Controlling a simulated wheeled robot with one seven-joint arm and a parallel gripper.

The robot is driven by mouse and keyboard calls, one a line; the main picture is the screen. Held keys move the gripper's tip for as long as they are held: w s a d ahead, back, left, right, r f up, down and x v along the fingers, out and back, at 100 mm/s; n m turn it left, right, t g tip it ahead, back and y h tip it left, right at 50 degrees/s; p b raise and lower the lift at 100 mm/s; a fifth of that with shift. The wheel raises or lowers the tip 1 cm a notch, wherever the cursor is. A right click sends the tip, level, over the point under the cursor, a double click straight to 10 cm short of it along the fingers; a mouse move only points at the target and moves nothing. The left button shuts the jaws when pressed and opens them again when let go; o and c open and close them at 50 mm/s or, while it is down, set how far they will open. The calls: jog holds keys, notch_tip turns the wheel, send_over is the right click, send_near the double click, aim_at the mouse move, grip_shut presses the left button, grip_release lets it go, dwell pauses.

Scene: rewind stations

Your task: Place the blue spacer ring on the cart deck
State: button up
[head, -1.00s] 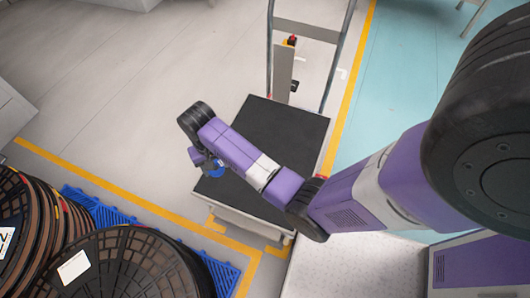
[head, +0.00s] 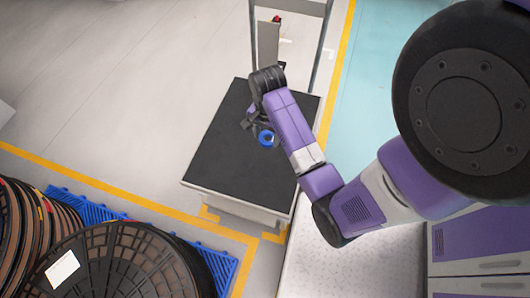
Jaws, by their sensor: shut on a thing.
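The blue spacer ring (head: 267,138) shows in the head view, below the wrist of my purple arm. My gripper (head: 258,127) is shut on the ring and is partly hidden by the wrist. The cart deck (head: 219,153) is a black flat top with a pale edge. The ring and gripper are over the right-middle part of the deck. I cannot tell whether the ring touches the deck.
The cart's upright handle frame (head: 320,45) stands at the deck's far end, with a grey post (head: 268,44) beside it. Large dark reels (head: 120,262) stand on a blue pallet (head: 88,210) at lower left. The deck's left and front parts are clear.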

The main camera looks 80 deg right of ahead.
aim_at(267, 160)
notch_tip(267, 160, down, 14)
jog(key=b, duration=0.3)
jog(key=shift+f, duration=0.15)
jog(key=o, duration=1.4)
jog(key=shift+f, duration=0.1)
jog(key=shift+c, duration=0.2)
